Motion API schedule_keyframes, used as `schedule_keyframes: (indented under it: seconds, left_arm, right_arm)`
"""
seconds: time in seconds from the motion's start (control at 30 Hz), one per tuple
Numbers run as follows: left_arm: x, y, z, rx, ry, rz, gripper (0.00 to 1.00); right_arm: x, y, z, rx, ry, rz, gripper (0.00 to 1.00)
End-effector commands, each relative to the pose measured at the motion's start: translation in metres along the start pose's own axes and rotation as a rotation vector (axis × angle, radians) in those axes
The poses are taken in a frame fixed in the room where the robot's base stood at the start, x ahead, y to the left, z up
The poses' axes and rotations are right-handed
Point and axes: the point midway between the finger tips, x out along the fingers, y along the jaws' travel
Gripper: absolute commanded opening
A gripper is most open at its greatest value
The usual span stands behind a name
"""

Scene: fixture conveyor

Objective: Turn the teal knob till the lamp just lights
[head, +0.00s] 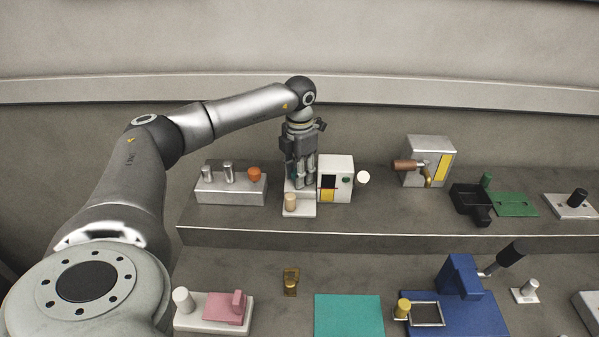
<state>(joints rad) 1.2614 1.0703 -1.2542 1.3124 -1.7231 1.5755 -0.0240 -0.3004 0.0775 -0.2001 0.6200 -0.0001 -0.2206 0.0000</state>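My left gripper (303,183) points down on the upper shelf, just left of a white box. Its fingers hang over a small white base (299,210) with a tan cylinder at its front. A bit of teal shows among the fingers, possibly the teal knob, but the fingers hide most of it. I cannot tell whether they are shut on it. The white box (336,164) has a dark panel, a small green spot and a yellow patch. A white round piece (364,177), possibly the lamp, sits at its right and looks unlit. My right gripper is out of view.
A grey block (230,190) with metal pegs and an orange knob stands left of the gripper. A grey box (427,160) with a brown handle stands to the right, then a black tray (471,203). The lower level holds a pink block (223,308), a teal mat (348,316) and a blue fixture (458,278).

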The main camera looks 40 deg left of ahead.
Motion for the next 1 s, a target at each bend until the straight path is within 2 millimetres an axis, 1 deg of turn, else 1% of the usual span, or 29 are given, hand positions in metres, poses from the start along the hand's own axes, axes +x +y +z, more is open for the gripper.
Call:
schedule_keyframes:
  seconds: [0.17,0.5,0.6,0.77,1.0]
  left_arm:
    - [-0.001,0.0,0.0,-0.041,0.0,0.0,0.08]
    - [-0.002,0.001,0.0,-0.366,0.0,-0.001,0.08]
    - [-0.002,0.001,0.001,-0.437,-0.002,0.0,0.08]
    - [-0.002,0.002,0.001,-0.489,-0.003,0.001,0.08]
    - [-0.002,0.002,0.001,-0.491,-0.004,0.001,0.08]
  right_arm:
    - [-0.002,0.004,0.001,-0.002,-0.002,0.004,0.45]
    - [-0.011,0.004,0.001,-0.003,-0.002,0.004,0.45]
    - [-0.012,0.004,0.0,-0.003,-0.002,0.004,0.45]
    - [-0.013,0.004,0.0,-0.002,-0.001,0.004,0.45]
    - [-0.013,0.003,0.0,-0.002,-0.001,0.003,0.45]
